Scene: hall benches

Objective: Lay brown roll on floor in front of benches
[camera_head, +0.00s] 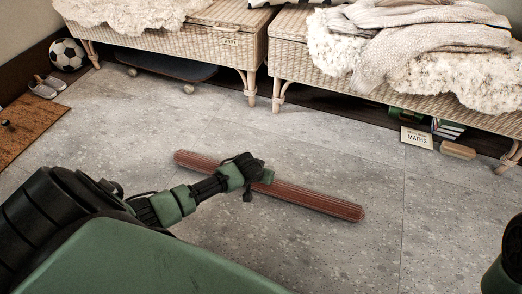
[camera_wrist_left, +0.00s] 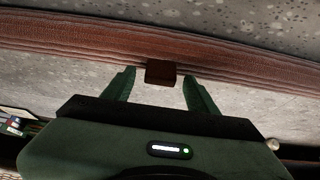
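The long brown roll (camera_head: 310,198) lies slantwise across the grey floor in front of the benches, and seems to rest on it. My left gripper (camera_head: 258,177) is over the roll, left of its right half, and hides a short stretch of it. In the left wrist view the roll (camera_wrist_left: 70,37) runs across the top, with a small dark brown block (camera_wrist_left: 161,73) at its near side. The block sits between the two green fingers of my left gripper, which are apart with gaps on both sides. My right gripper is not in view.
Two wicker benches (camera_head: 180,38) (camera_head: 290,60) stand along the wall, with fleeces and a knit blanket on top. A skateboard (camera_head: 165,66), a MATHS box (camera_head: 416,138) and books are below them. A football (camera_head: 67,54), slippers (camera_head: 47,87) and doormat (camera_head: 30,127) are left.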

